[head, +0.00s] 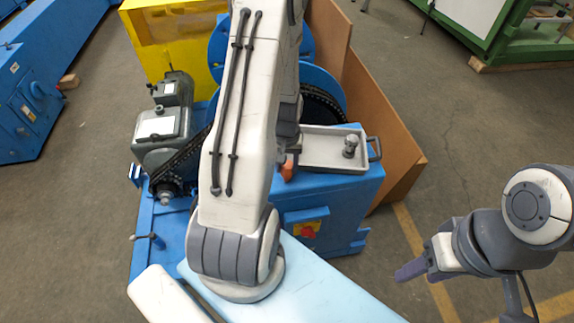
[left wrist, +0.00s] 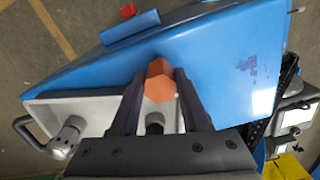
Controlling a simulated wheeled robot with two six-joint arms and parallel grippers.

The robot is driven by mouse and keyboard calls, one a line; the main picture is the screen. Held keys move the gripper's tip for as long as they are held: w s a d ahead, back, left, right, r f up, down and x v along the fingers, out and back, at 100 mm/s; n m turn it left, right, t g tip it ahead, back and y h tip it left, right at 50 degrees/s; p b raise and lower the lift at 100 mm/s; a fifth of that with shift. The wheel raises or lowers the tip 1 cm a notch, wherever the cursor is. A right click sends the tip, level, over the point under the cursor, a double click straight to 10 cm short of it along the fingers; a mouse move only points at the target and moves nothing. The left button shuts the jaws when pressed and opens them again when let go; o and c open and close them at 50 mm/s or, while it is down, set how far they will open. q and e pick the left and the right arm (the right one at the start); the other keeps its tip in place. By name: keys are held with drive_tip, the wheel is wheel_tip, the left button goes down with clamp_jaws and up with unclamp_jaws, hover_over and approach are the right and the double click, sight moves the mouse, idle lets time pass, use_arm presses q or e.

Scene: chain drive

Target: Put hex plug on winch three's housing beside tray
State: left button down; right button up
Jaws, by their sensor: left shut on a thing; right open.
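The orange hex plug (left wrist: 158,82) is between the two dark fingers of my left gripper (left wrist: 158,76), which is shut on it. In the head view only a bit of the orange plug (head: 288,171) shows beside my left arm, which hides the rest. The plug is over the blue housing (left wrist: 215,62) just beside the tray's edge; whether it touches the top cannot be told. The grey tray (head: 318,162) lies on the same blue housing (head: 340,194) in the head view. My right gripper (head: 412,269) is open and empty, out over the floor at the right.
A grey fitting (head: 351,146) stands in the tray and also shows in the left wrist view (left wrist: 70,133). A chain, a grey motor (head: 160,125) and a brown board (head: 385,130) are close by. A red knob (head: 308,230) is on the housing's front.

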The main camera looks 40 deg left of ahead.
use_arm(q)
drive_tip(key=shift+f, duration=0.1)
drive_tip(key=shift+c, duration=1.9)
unclamp_jaws()
